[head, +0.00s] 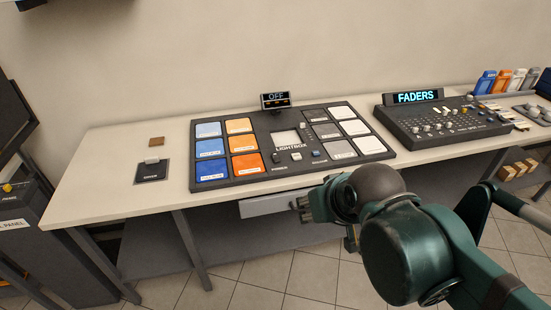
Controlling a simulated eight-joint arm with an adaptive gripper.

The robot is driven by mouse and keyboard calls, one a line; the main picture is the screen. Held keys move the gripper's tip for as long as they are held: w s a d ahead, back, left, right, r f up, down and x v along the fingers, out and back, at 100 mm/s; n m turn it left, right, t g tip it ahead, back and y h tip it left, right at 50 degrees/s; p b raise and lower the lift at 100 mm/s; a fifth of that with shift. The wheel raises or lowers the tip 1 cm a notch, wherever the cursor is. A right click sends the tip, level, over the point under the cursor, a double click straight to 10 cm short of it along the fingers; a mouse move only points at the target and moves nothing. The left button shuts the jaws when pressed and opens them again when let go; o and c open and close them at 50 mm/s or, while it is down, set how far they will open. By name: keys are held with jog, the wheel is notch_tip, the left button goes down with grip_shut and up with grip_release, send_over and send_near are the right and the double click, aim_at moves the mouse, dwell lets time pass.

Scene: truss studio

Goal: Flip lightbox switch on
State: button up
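The lightbox (291,148) is a dark panel lying on the white table, with blue and orange tiles on its left and white and grey tiles on its right. A small display (276,97) at its back edge reads OFF. My gripper (304,206) is at the table's front edge, below and in front of the lightbox, apart from the controls. Its fingers are small and partly hidden by my green arm, so their opening is unclear.
A fader console (445,122) with a FADERS sign stands to the right of the lightbox. The table's front left is clear. Shelves lie below.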

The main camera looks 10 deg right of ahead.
jog(key=shift+w+r, duration=0.2)
grip_shut()
jog(key=w+r+g+p, duration=0.1)
jog(key=w+r+p, duration=0.25)
jog(key=w, duration=0.45)
jog(key=w+r+g+p, duration=0.1)
jog(key=w+r+p, duration=0.25)
jog(key=w, duration=0.55)
jog(key=w+f+p, duration=0.3)
jog(key=w+p, duration=0.1)
jog(key=w, duration=0.6)
jog(key=w+a+f+g+p, duration=0.1)
jog(key=w+f+p, duration=0.3)
jog(key=w, duration=0.5)
jog(key=shift+w+p, duration=0.35)
jog(key=shift+p, duration=0.25)
